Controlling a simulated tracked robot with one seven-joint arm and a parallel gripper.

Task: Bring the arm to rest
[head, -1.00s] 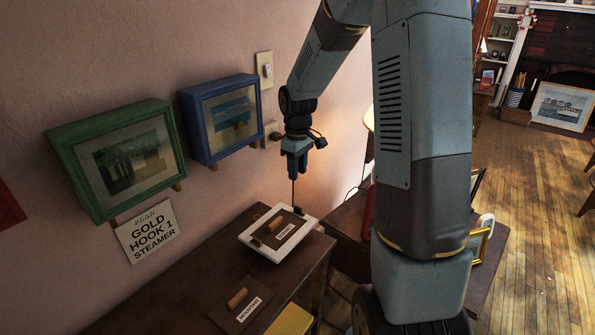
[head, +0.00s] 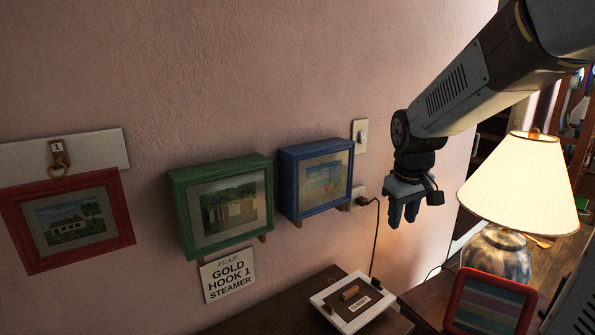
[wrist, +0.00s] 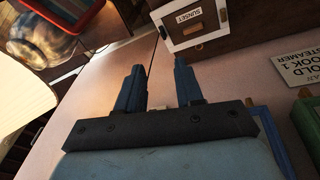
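My gripper (head: 403,215) hangs with its fingers pointing down, in front of the pink wall, right of the blue box frame (head: 322,178) and above the table level. In the wrist view its two blue fingers (wrist: 160,75) stand apart with nothing between them, so it is open and empty. My arm comes in from the upper right of the head view and bends down at the wrist.
A lit lamp (head: 524,185) stands close right of my gripper, with a red striped frame (head: 490,303) before it. The green box frame (head: 222,203) and a red picture under hook 1 (head: 66,220) are on the wall. A white frame (head: 334,292) lies on the table below.

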